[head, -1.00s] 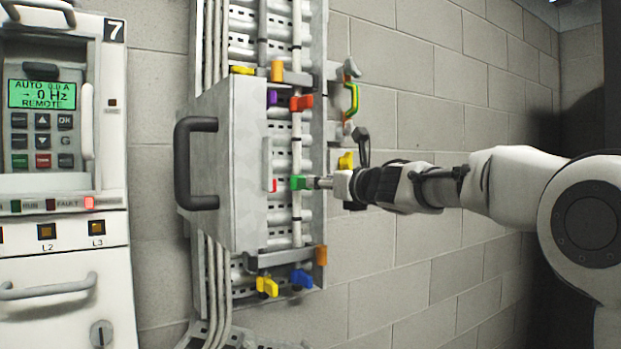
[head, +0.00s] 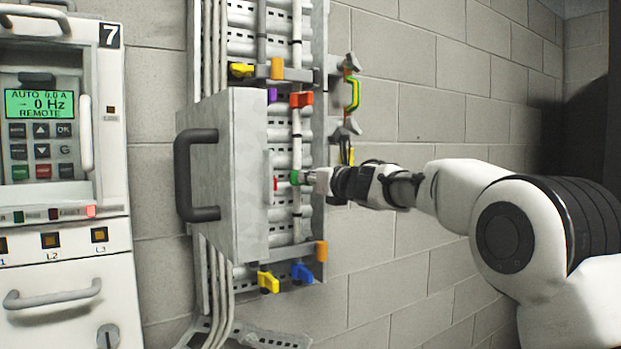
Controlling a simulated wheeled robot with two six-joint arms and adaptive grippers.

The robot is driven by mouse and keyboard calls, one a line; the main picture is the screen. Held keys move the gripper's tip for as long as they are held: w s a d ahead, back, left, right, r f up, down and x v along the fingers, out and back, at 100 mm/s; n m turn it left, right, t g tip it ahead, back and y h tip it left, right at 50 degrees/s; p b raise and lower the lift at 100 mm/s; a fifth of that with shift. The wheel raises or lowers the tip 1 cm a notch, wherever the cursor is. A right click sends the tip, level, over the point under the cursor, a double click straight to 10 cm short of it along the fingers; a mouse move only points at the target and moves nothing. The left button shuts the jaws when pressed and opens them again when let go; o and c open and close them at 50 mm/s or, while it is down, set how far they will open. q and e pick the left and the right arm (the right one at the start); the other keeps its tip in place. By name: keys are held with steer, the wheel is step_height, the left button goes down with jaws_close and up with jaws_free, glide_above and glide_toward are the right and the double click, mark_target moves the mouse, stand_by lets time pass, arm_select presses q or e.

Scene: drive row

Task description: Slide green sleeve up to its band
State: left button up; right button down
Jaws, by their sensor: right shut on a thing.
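The green sleeve (head: 295,178) is a small piece on a white upright rod (head: 297,155), beside the grey box. A dark band (head: 297,137) shows on the rod above the sleeve, with a visible gap between them. My right gripper (head: 306,177) reaches in from the right and is shut on the green sleeve. Its fingers hide the sleeve's right side. My left gripper is not in view.
A red piece (head: 302,100) sits higher on the rod. A grey box (head: 235,175) with a dark handle (head: 190,176) stands just left of the sleeve. A yellow piece (head: 268,283) and a blue piece (head: 302,273) are below.

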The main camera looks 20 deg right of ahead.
step_height(320, 180, up, 8)
steer(key=p, duration=0.6)
steer(key=shift+r+p, duration=0.15)
steer(key=shift+p, duration=0.2)
steer(key=c, duration=1.4)
jaws_free()
steer(key=shift+r, duration=0.1)
steer(key=shift+o, duration=1.4)
